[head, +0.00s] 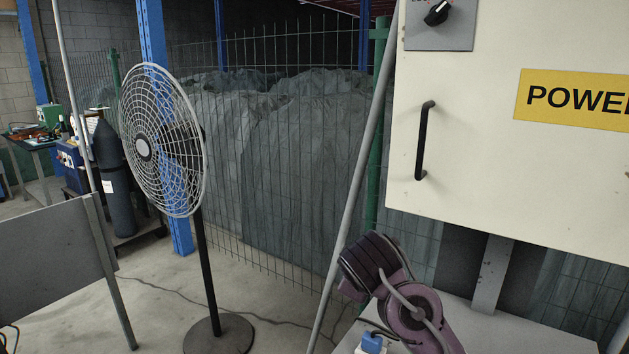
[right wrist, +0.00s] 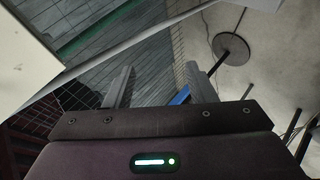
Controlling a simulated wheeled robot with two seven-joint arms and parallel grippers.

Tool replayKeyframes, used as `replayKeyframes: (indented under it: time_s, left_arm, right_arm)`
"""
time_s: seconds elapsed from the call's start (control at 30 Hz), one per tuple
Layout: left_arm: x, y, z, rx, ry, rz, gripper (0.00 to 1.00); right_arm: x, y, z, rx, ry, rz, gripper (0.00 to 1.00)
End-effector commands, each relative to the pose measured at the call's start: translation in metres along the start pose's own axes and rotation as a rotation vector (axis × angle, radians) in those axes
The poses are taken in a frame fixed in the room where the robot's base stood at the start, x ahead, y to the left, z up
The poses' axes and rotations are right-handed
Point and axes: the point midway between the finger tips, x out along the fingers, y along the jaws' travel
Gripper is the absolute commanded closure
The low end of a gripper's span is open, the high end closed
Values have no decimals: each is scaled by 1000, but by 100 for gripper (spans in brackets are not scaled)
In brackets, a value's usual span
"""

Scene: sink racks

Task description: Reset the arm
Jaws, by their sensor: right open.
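My right gripper (right wrist: 160,68) shows in the right wrist view. Its two grey fingers stand apart, with nothing held between them. Part of my purple and dark right arm (head: 408,305) shows at the lower right of the head view, below the cream power cabinet (head: 480,130). The gripper's fingers cannot be made out in the head view. My left arm and gripper are not in view.
The cabinet has a black handle (head: 424,140). A grey pole (head: 350,215) leans left of my arm, in front of a wire fence (head: 260,180). A pedestal fan (head: 162,140) stands at left. A blue-capped item (head: 372,342) sits below my arm. Concrete floor is open around the fan.

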Motion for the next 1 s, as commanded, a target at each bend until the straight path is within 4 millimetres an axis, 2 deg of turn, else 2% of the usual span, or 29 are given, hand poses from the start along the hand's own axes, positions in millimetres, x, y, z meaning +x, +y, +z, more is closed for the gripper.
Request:
replayKeyframes:
  time_s: [0.03,0.2,0.37,0.5,0.7,1.0]
  left_arm:
    - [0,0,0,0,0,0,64]
    - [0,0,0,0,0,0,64]
    - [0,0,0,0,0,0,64]
    - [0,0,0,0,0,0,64]
    - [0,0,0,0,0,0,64]
    - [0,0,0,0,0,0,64]
  right_arm:
    - [7,-28,17,50,-3,-56,50]
    - [14,-102,72,240,-36,-199,50]
    - [6,-163,130,423,-106,-306,50]
    - [-11,-207,178,571,-186,-371,50]
    - [-35,-242,224,703,-280,-410,50]
    - [-66,-272,271,824,-393,-431,50]
